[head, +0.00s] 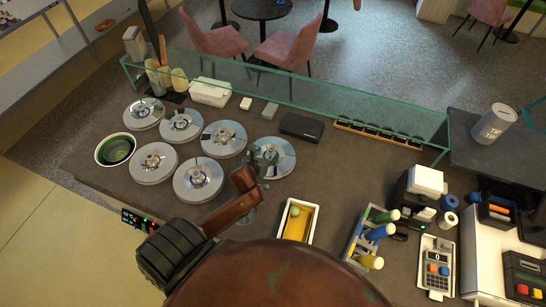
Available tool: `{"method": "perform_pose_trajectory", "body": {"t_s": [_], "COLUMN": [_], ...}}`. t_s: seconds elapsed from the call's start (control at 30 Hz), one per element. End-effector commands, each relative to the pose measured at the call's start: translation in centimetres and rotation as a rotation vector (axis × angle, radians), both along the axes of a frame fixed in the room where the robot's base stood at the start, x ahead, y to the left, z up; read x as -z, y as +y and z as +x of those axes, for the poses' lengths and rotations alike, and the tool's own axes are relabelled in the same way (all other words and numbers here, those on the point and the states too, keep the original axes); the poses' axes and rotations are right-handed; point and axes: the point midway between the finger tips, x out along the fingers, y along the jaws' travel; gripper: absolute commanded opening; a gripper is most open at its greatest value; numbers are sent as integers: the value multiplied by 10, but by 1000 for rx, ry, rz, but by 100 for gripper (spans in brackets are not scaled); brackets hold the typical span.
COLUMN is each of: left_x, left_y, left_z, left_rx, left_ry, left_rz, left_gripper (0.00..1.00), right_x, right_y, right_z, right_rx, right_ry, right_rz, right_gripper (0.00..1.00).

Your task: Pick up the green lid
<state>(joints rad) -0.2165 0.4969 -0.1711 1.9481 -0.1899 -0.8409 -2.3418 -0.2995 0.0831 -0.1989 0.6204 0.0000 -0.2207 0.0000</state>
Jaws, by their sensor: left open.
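Several round, silver, shiny lids with small knobs sit in two rows on the dark counter (330,195). None looks plainly green from here. My left gripper (257,168) is open, at the near left edge of the rightmost back lid (273,158). It partly covers that lid, and I cannot tell whether it touches it. The front middle lid (198,180) is just left of my left forearm. My right gripper is not in view.
A glass guard (290,90) runs along the counter's back. A white tray with yellow inside (297,222) and a rack of bottles (371,238) stand to the right. A black box (302,127) lies behind the lids. Counter between the black box and the yellow tray is clear.

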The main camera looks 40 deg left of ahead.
Motion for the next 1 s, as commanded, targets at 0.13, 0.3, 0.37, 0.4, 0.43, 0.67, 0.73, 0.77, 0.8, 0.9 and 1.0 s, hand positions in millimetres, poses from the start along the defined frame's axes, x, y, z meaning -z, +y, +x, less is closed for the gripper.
{"method": "perform_pose_trajectory", "body": {"t_s": [0.13, 0.3, 0.37, 0.4, 0.43, 0.67, 0.73, 0.77, 0.8, 0.9, 1.0], "left_x": [10, 24, 28, 29, 30, 32, 32, 32, 32, 32, 32], "left_y": [3, 9, 11, 12, 12, 12, 12, 12, 12, 12, 12], "left_z": [13, 31, 35, 37, 38, 39, 39, 39, 39, 39, 39], "left_rx": [-3, -1, -2, -1, 0, 1, 1, 1, 1, 1, 1], "left_ry": [0, 0, 0, -1, 0, 1, 1, 1, 1, 1, 1], "left_rz": [-6, -3, -3, -3, -2, -1, -1, -1, -1, -1, -1], "left_gripper": [49, 49, 49, 49, 49, 49, 46, 44, 41, 34, 27], "right_x": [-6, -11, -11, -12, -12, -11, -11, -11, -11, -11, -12], "right_y": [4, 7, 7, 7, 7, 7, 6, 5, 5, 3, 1], "right_z": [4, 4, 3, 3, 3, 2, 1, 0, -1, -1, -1], "right_rx": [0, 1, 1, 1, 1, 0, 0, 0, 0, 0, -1], "right_ry": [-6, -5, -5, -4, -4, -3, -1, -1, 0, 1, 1], "right_rz": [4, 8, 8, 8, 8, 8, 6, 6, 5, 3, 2], "right_gripper": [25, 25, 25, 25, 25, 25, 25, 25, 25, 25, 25]}}
